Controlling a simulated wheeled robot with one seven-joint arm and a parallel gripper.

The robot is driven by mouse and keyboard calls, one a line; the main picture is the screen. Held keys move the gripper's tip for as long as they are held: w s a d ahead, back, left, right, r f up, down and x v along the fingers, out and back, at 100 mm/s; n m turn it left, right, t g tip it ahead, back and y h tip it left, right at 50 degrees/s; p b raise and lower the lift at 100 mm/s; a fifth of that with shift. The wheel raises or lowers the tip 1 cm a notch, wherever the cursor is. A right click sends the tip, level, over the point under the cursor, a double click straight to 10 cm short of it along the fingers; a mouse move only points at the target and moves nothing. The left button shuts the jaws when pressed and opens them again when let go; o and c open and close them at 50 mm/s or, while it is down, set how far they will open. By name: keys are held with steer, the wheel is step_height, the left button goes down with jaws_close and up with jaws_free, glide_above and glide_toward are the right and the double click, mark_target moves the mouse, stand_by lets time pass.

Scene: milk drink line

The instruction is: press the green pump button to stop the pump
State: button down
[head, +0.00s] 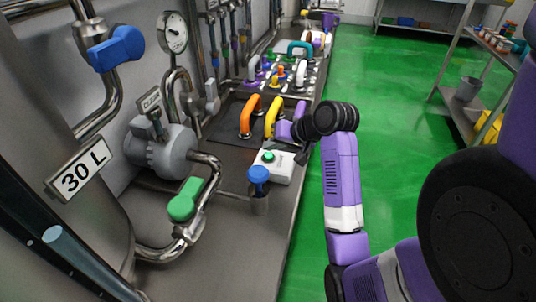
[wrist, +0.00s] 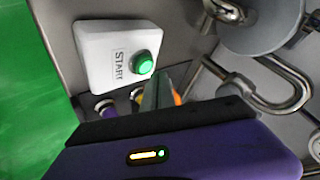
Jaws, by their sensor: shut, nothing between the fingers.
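The green pump button (head: 269,156) sits on a white box (head: 279,172) on the steel bench. In the wrist view the green button (wrist: 143,63) is a round dome on the white box (wrist: 103,42), beside the printed word START. My gripper (head: 277,159) is shut and empty, coming in from the right of the button. In the wrist view its fingertips (wrist: 159,84) are just below the button in the picture. I cannot tell whether they touch it. The grey pump (head: 162,151) stands to the left on the bench.
A blue-topped post (head: 258,176) stands just in front of the box. A green valve handle (head: 187,200) is on the pipe to the left. Orange (head: 250,117) and yellow (head: 273,117) handles stand behind the box. The green floor (head: 375,100) is open to the right.

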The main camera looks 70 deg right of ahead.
mark_target(271, 157)
steer(key=shift+f, duration=0.2)
stand_by(0.4)
steer(key=shift+f, duration=0.25)
steer(key=shift+f, duration=0.5)
stand_by(0.6)
steer(key=shift+r, duration=0.1)
steer(key=shift+r+p, duration=0.9)
steer(key=shift+p, duration=0.35)
step_height(271, 157, up, 6)
steer(key=p, duration=0.7)
